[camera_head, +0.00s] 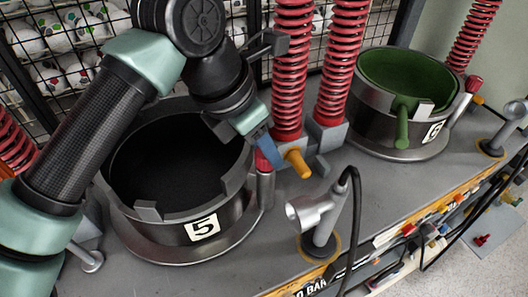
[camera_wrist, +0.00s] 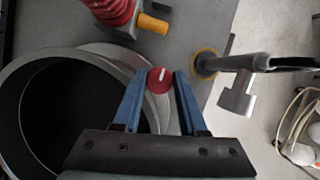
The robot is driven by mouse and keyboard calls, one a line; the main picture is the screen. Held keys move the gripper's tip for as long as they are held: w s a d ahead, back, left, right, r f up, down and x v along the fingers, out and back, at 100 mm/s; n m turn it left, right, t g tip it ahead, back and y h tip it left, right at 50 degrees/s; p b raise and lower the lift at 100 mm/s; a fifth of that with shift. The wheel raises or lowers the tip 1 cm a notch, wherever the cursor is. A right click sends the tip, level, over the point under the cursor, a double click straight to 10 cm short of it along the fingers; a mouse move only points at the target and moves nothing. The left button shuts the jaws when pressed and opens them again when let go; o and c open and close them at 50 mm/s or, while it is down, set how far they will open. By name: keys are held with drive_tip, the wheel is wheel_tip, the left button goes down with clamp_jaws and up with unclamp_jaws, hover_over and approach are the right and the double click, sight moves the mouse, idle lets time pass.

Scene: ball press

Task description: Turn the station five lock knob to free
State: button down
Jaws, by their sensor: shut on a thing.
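The station five lock knob (camera_wrist: 160,80) is a small red round cap with a white line on top. In the wrist view the line points toward the top of the picture, away from my palm. In the head view the knob (camera_head: 262,161) sits on a metal post at the right side of the dark pot marked 5 (camera_head: 198,230). My gripper (camera_wrist: 160,75) has its blue fingers on both sides of the knob and is shut on it. In the head view my gripper (camera_head: 267,150) comes down from above and partly covers the knob. The free and locked marks cannot be read.
An orange peg (camera_head: 297,162) and red coil springs (camera_head: 293,70) stand close behind the knob. A grey lamp-like fixture (camera_head: 319,215) with a black cable stands at front right. A green-lined pot (camera_head: 403,85) is farther right. Caged balls (camera_head: 75,40) are behind.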

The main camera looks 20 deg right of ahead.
drive_tip(key=shift+n, duration=0.3)
drive_tip(key=shift+c, duration=2.3)
unclamp_jaws()
drive_tip(key=shift+r, duration=0.1)
